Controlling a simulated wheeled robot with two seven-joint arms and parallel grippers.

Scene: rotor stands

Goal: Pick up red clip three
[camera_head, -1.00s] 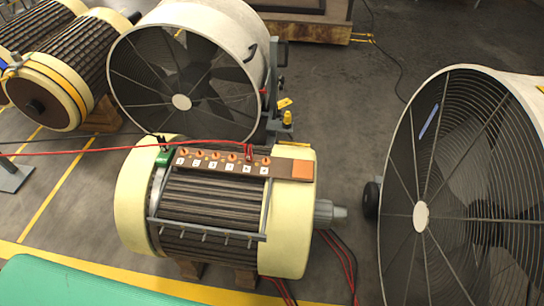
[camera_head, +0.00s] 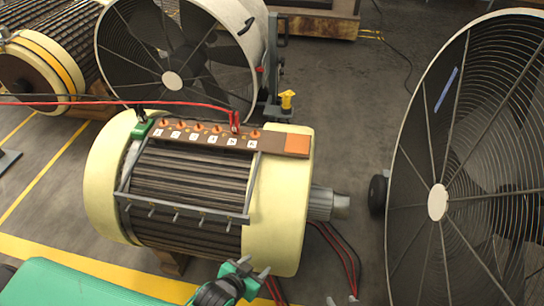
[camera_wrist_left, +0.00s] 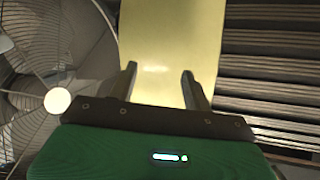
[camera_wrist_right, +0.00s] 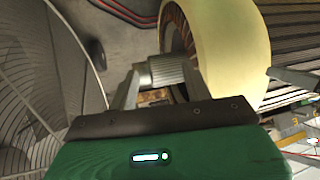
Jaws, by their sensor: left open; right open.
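The red clip (camera_head: 235,120) stands near the right end of a brown terminal strip (camera_head: 272,141) on top of the rotor, with a red cable running left from it. I cannot read its number. My left gripper (camera_head: 254,266) is open and empty, low in front of the rotor's cream right end band (camera_head: 275,220), well below the clip; in the left wrist view its jaws (camera_wrist_left: 160,82) face the band. My right gripper (camera_head: 341,300) is open at the bottom edge; in the right wrist view its jaws (camera_wrist_right: 160,90) show in front of the rotor shaft (camera_wrist_right: 165,72).
A green clip (camera_head: 142,128) sits at the strip's left end. Large fans stand behind (camera_head: 172,82) and at right (camera_head: 437,202). Another rotor (camera_head: 30,75) lies at the back left. Red cables (camera_head: 340,250) hang below the shaft. Floor between shaft and back wall is open.

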